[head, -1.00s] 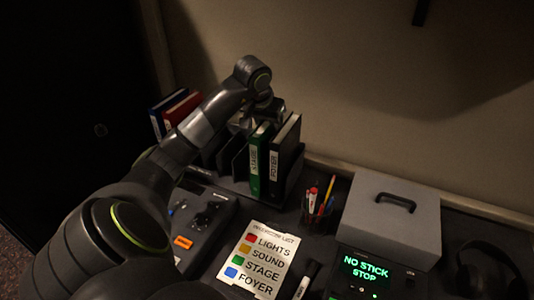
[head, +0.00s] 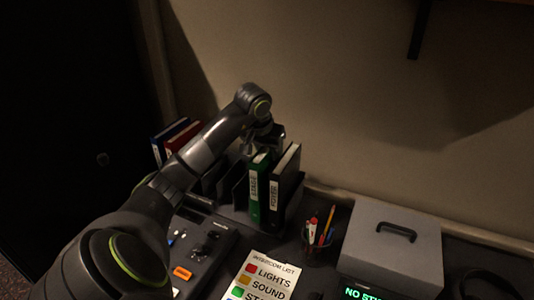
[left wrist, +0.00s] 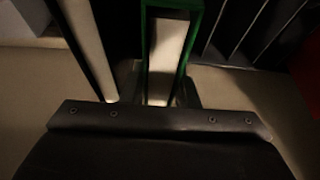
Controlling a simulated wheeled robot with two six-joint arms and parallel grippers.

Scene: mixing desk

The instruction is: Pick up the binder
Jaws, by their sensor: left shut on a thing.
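A green binder (head: 255,190) labelled STAGE stands upright in a dark desk rack. My left gripper (left wrist: 160,92) reaches down over its top from behind and is shut on it. In the left wrist view the green binder (left wrist: 168,40) lies between the two fingers. In the head view the fingers are largely hidden behind the wrist and binders. A black binder (head: 284,180) labelled FOYER stands close on its right. A blue binder (head: 170,135) and a red binder (head: 184,137) stand at the rack's left end. My right gripper is not in view.
Empty dark dividers (head: 226,180) stand left of the green binder. A pen cup (head: 318,240) and a grey box with a handle (head: 390,245) stand to the right. An intercom list (head: 262,275) and a control panel (head: 205,245) lie in front. The wall is close behind.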

